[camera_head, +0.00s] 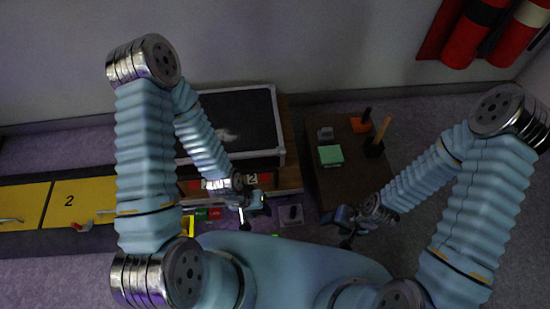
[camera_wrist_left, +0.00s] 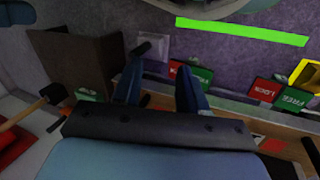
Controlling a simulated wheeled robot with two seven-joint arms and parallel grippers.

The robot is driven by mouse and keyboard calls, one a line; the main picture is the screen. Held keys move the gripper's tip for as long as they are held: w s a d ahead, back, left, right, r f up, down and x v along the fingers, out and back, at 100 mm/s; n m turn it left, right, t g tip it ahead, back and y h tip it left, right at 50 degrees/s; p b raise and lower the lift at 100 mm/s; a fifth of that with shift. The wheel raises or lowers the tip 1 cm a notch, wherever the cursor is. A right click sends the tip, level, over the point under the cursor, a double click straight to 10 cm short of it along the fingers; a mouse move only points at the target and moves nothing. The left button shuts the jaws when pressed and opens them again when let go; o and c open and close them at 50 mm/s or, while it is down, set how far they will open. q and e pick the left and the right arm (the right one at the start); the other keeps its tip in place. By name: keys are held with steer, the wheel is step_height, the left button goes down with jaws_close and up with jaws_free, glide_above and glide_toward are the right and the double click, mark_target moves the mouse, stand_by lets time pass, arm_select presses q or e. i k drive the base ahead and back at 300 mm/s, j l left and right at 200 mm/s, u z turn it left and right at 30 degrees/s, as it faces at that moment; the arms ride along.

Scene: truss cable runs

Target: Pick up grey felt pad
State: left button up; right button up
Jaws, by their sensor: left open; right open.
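A small flat grey square (camera_head: 291,214) with a dark upright piece on it lies to the right of my left gripper. It also shows in the left wrist view (camera_wrist_left: 154,42), beyond the fingertips. A small grey item (camera_head: 325,133) sits on the brown table. I cannot tell for certain which of these is the grey felt pad. My left gripper (camera_head: 249,212) is open, with nothing visible between its fingers (camera_wrist_left: 159,84). My right gripper (camera_head: 345,228) hangs open in front of the brown table, apart from both grey things.
The brown table (camera_head: 335,187) also holds a green block (camera_head: 330,155), an orange item (camera_head: 360,125) and a wooden-handled tool (camera_head: 380,135). A black framed case (camera_head: 240,115) stands behind my left arm. Red LOCK (camera_wrist_left: 264,91) and green FREE tags (camera_wrist_left: 291,99) lie near the gripper.

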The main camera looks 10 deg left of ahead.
mark_target(325, 135)
steer(key=k+j, duration=0.1)
steer(key=k, duration=0.75)
